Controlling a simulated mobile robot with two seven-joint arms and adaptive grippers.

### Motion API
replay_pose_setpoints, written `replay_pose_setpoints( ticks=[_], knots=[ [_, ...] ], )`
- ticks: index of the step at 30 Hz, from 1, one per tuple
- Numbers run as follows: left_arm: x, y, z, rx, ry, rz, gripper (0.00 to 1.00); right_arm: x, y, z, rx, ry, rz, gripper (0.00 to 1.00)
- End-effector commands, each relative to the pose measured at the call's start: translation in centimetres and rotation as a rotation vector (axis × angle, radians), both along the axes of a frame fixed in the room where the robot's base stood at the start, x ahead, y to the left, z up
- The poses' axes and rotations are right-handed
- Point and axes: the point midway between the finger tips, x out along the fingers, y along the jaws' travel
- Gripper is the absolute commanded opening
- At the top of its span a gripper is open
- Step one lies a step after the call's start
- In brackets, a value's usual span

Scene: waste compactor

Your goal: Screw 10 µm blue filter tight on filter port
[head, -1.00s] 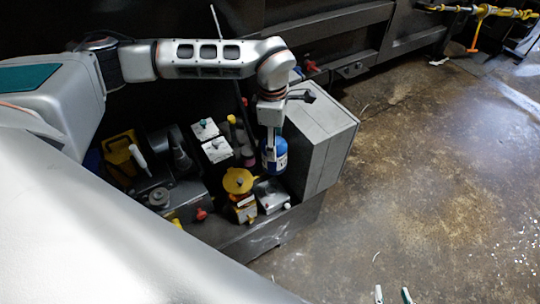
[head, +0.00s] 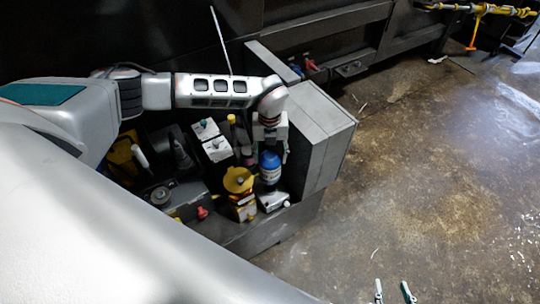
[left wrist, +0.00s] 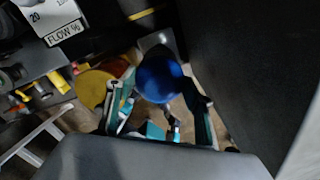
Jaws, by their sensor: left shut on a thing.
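The blue filter (head: 269,166), with a white label band on its lower part, stands roughly upright in the machine bay in the head view. Its round blue top (left wrist: 160,77) fills the middle of the left wrist view. My left gripper (head: 270,147) is above it, pointing down, with its fingers on either side of the filter and shut on it. A silver block (head: 272,203) is directly below the filter. The filter port and the filter's lower end are hidden, so I cannot tell how they meet. My right gripper (head: 393,292) is open and empty at the bottom edge.
A yellow round-topped part (head: 238,180) stands close left of the filter. A tall grey cabinet (head: 318,130) rises close on the right. White gauge boxes (head: 212,142) and a red knob (head: 202,212) are farther left. The floor at right is clear.

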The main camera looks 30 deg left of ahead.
Motion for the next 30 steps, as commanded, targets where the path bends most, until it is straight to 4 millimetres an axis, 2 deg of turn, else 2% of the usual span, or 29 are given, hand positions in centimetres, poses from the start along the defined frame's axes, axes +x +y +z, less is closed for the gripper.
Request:
replay_pose_setpoints(
  ticks=[17,30],
  knots=[
    [0.1,0.0,0.2,0.0,0.0,0.012,0.31,0.1,0.0,0.6,0.0,-0.002,0.001,0.4],
    [0.1,0.0,-3.5,-0.001,0.002,0.011,0.31,-0.3,0.0,-1.6,0.001,0.009,0.0,0.4]
  ],
)
